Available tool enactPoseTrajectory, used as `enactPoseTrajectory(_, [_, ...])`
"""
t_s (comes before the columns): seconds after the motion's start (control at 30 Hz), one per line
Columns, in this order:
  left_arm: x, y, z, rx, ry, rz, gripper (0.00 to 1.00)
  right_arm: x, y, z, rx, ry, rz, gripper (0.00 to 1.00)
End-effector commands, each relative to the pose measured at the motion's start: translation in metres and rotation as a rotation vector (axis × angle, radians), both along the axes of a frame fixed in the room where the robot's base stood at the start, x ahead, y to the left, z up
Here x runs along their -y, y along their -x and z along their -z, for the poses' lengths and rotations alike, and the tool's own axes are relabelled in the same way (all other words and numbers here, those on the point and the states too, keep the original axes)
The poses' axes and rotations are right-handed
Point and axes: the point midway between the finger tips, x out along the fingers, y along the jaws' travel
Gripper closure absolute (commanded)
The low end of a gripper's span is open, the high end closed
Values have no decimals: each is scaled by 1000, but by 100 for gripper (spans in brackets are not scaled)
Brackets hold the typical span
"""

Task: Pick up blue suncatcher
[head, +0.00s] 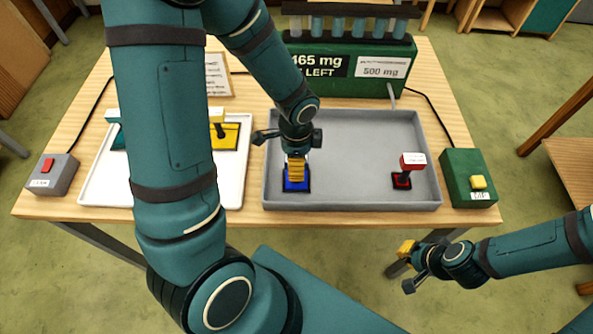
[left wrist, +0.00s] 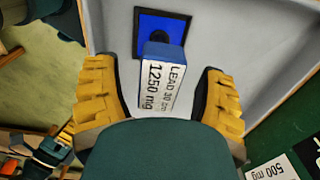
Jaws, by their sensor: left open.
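The blue suncatcher (head: 296,184) is a dark-framed blue square at the left end of the grey tray (head: 345,205). In the left wrist view, its blue panel (left wrist: 151,33) carries an upright block (left wrist: 165,75) with a blue top and a white lead label reading 1250 mg. My left gripper (head: 297,168) is directly above it, pointing down. Its yellow fingers stand open on either side of the block, with gaps showing. In the head view the gripper hides the block. My right gripper (head: 408,266) is open and empty, beyond the table's front edge.
A red suncatcher (head: 402,181) stands at the tray's right end. A white tray (head: 92,197) at left holds yellow (head: 226,137) and teal pieces. A green display box (head: 346,88) stands behind. Button boxes stand left (head: 52,176) and right (head: 468,167). The grey tray's middle is clear.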

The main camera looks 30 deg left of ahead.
Motion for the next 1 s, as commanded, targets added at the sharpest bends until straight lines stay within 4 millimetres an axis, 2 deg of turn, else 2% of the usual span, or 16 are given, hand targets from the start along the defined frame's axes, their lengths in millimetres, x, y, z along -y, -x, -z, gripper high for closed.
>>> enactPoseTrajectory(0.27, [0, 0, 3, 1, 0, 1, 29, 0, 0, 0, 0, 0, 0, 100])
enactPoseTrajectory(0.37, [0, 0, 3, 1, 0, 1, 59, 0, 0, 0, 0, 0, 0, 100])
enactPoseTrajectory(0.4, [0, 0, 3, 1, 0, 1, 73, 0, 0, 0, 0, 0, 0, 100])
enactPoseTrajectory(0.47, [0, 0, 3, 1, 0, 0, 94, 0, 0, 0, 0, 0, 0, 100])
enactPoseTrajectory(0.5, [0, 0, 3, 1, 0, 0, 100, 0, 0, 0, 0, 0, 0, 100])
enactPoseTrajectory(0.87, [0, 0, 3, 1, 1, 0, 100, 0, 0, 0, 0, 0, 0, 100])
enactPoseTrajectory(1.0, [0, 0, -6, 2, 1, -1, 100, 0, 0, -2, 0, 0, 0, 100])
